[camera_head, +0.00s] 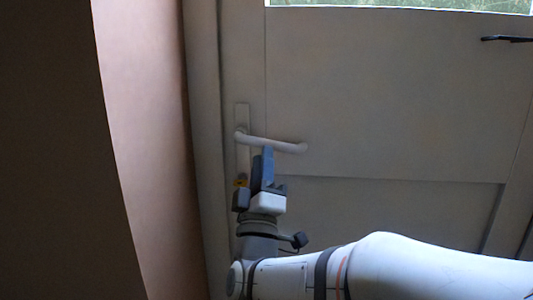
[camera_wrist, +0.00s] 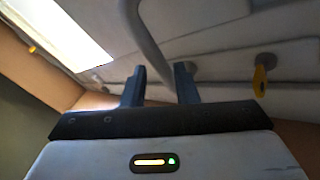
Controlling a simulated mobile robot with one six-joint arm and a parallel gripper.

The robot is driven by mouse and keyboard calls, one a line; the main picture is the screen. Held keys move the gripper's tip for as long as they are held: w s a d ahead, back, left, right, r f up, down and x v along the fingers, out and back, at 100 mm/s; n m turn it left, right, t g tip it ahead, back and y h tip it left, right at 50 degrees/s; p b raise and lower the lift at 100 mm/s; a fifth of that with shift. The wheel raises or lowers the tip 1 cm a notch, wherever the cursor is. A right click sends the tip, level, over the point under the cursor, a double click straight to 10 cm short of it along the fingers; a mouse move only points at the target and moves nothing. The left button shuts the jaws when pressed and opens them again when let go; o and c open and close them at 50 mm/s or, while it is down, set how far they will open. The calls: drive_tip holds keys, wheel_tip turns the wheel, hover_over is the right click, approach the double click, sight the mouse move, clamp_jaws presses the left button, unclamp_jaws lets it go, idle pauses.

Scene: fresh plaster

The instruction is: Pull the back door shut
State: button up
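The back door (camera_head: 390,100) is a pale panelled door that fills the right of the head view; its underside panels (camera_wrist: 220,45) also show in the wrist view. Its white lever handle (camera_head: 285,145) sticks out to the right from a tall plate near the door's left edge. In the wrist view the handle (camera_wrist: 145,40) comes down from the top, its end between the fingertips. My gripper (camera_head: 266,152) is upright just below the handle. In the wrist view my gripper (camera_wrist: 160,70) is open, a gap between its blue fingers. I cannot tell whether they touch the handle, or whether the door is ajar.
A yellow key tag (camera_wrist: 260,82) hangs at the lock beside the handle. A bright window (camera_head: 400,4) is at the door's top, with a black latch (camera_head: 507,39) below it. A pinkish wall edge (camera_head: 145,120) stands close on the left.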

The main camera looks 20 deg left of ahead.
drive_tip(key=shift+v, duration=2.65)
drive_tip(key=shift+s, duration=0.15)
